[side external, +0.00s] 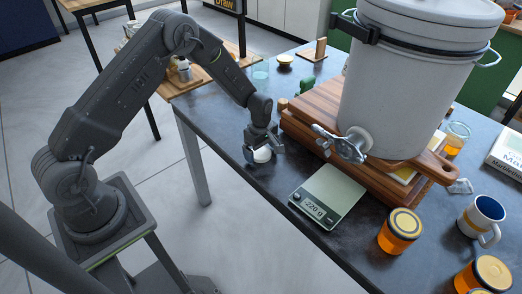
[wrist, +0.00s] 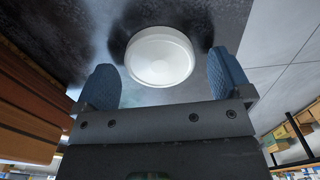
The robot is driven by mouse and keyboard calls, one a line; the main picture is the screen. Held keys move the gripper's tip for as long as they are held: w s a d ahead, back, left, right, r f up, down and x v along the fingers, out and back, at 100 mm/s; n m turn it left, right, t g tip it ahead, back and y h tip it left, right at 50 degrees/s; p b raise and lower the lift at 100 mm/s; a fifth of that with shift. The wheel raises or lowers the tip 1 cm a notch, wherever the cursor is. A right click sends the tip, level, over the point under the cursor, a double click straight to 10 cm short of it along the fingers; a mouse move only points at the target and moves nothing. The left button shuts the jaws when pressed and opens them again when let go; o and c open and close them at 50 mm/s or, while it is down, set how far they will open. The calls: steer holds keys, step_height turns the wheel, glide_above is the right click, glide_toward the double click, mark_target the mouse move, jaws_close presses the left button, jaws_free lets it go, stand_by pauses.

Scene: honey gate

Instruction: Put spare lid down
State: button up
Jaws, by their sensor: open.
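The spare lid (wrist: 160,57) is a round white disc lying on the dark worktop (wrist: 60,20) in the wrist view. In the side external view the white lid (side external: 262,155) shows at the table's near-left edge, just below my gripper (side external: 264,150). In the wrist view the two blue-padded fingers of my gripper (wrist: 164,88) stand wide apart, one on each side of the lid. Gaps show between the lid and both fingers. My gripper is open and holds nothing.
A white bucket (side external: 400,85) with a metal honey gate (side external: 341,145) stands on a wooden stand (side external: 305,125) right of my gripper. A scale (side external: 328,196) reading about 220 g, honey jars (side external: 400,232) and a mug (side external: 482,218) stand further right. The table edge is close.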

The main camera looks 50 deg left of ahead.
step_height(320, 180, up, 12)
step_height(320, 180, up, 8)
steer(key=f+m+t, duration=0.1)
steer(key=m, duration=0.2)
glide_above(261, 153)
steer(key=s+d, duration=0.1)
steer(key=s, duration=0.2)
steer(key=s+d+r+m+t, duration=0.25)
steer(key=s+r+m, duration=0.35)
steer(key=r, duration=0.4)
steer(key=s+d+r+m+t, duration=0.1)
steer(key=s+m, duration=0.3)
steer(key=s, duration=0.5)
steer(key=s+d+r+m+t, duration=0.1)
steer(key=s+r+m, duration=0.3)
steer(key=s, duration=0.5)
steer(key=shift+s+d+m, duration=0.25)
steer(key=shift+d+m, duration=0.25)
steer(key=shift+d, duration=0.05)
